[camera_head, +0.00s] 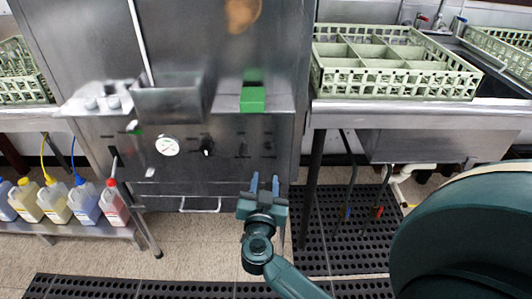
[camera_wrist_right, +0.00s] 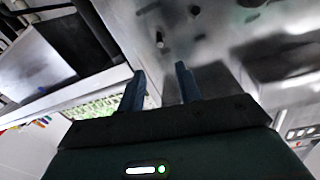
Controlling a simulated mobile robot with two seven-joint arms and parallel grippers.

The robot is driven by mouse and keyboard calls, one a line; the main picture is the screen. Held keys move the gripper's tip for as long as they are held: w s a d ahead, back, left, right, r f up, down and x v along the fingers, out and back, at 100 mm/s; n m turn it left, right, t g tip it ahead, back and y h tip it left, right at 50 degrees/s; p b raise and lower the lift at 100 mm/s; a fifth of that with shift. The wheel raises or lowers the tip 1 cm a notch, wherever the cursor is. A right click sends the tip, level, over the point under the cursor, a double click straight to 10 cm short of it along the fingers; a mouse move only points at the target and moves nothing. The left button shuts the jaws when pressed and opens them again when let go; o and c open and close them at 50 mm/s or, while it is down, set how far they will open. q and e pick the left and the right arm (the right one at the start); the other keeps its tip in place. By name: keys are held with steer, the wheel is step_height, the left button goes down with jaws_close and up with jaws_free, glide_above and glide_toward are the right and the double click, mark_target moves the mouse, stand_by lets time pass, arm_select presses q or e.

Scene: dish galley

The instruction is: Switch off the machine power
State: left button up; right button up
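The machine (camera_head: 225,165) is a large stainless-steel unit in the middle of the head view. Its front panel carries a round white gauge (camera_head: 168,146), a black knob (camera_head: 206,146) and small dark controls (camera_head: 242,147) further right; which one is the power switch I cannot tell. My right gripper (camera_head: 265,178) is in front of the panel's lower right part, below those controls. Its two blue fingers are apart with nothing between them. In the right wrist view the open fingers (camera_wrist_right: 158,72) point toward a small dark knob (camera_wrist_right: 159,40) on the steel panel. My left gripper is not in view.
A green block (camera_head: 252,99) sits on the machine's ledge. Green dish racks (camera_head: 395,82) stand on the steel counter to the right. Several coloured bottles (camera_head: 52,200) stand on a low shelf at left. Black perforated mats (camera_head: 322,235) cover part of the floor.

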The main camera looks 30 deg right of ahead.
mark_target(269, 146)
steer(key=b+x, duration=0.2)
steer(key=x, duration=1)
steer(key=shift+w+d, duration=0.2)
jaws_close()
